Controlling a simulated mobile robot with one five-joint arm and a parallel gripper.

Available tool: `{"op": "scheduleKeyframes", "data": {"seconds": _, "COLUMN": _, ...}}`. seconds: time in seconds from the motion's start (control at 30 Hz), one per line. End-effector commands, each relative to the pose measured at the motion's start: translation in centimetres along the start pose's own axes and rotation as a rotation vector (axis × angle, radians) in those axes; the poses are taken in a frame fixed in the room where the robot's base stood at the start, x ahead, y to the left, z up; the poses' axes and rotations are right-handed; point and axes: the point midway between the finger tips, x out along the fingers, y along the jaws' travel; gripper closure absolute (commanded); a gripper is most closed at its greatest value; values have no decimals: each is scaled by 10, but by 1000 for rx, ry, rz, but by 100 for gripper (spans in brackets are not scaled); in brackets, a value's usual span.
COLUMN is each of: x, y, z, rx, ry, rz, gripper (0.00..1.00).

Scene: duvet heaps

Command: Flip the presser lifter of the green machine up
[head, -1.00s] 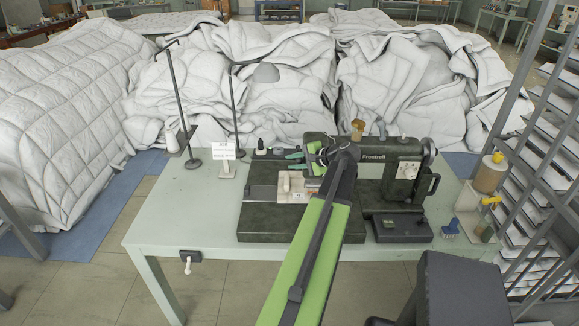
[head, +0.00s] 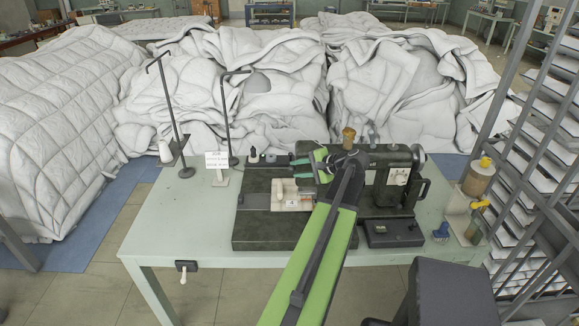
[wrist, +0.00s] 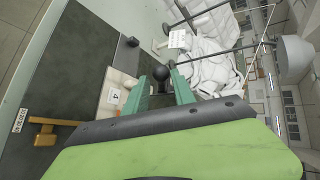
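The green machine (head: 393,178) is a dark green sewing machine on a pale table, with its bed (head: 262,232) to the left. My gripper (head: 302,168) is at the machine's left end, just above the bed, and my arm covers part of the head. In the wrist view its two green fingers (wrist: 160,82) stand apart. A black ball-shaped knob (wrist: 160,73) shows between their tips; it may be the presser lifter's end. I cannot tell whether the fingers touch it. The rest of the lifter is hidden in the head view.
A thread stand (head: 186,171) and a small sign (head: 217,160) stand at the table's left. A bottle holder (head: 472,195) and blue brush (head: 442,231) are at the right. White duvet heaps (head: 390,95) lie behind; a grey rack (head: 545,150) is at the right.

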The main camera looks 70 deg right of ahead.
Motion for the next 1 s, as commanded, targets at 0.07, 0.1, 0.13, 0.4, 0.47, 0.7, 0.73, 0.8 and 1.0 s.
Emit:
{"op": "scheduleKeyframes", "data": {"seconds": 0.07, "x": -29, "y": -6, "z": 1, "rx": 2, "ry": 4, "rz": -1, "gripper": 70}}
{"op": "scheduleKeyframes", "data": {"seconds": 0.1, "x": -40, "y": -6, "z": 1, "rx": 2, "ry": 4, "rz": -1, "gripper": 70}}
{"op": "scheduleKeyframes", "data": {"seconds": 0.13, "x": -49, "y": -6, "z": 1, "rx": 2, "ry": 3, "rz": -1, "gripper": 70}}
{"op": "scheduleKeyframes", "data": {"seconds": 0.4, "x": -106, "y": -2, "z": -2, "rx": 2, "ry": 4, "rz": -1, "gripper": 70}}
{"op": "scheduleKeyframes", "data": {"seconds": 0.47, "x": -112, "y": -1, "z": -2, "rx": 2, "ry": 4, "rz": -1, "gripper": 70}}
{"op": "scheduleKeyframes", "data": {"seconds": 0.7, "x": -118, "y": 2, "z": -3, "rx": 0, "ry": 3, "rz": -1, "gripper": 70}}
{"op": "scheduleKeyframes", "data": {"seconds": 0.73, "x": -118, "y": 2, "z": -3, "rx": 0, "ry": 3, "rz": -1, "gripper": 70}}
{"op": "scheduleKeyframes", "data": {"seconds": 0.8, "x": -118, "y": 2, "z": -3, "rx": 1, "ry": 3, "rz": -1, "gripper": 70}}
{"op": "scheduleKeyframes", "data": {"seconds": 1.0, "x": -118, "y": 2, "z": -3, "rx": 1, "ry": 3, "rz": -2, "gripper": 70}}
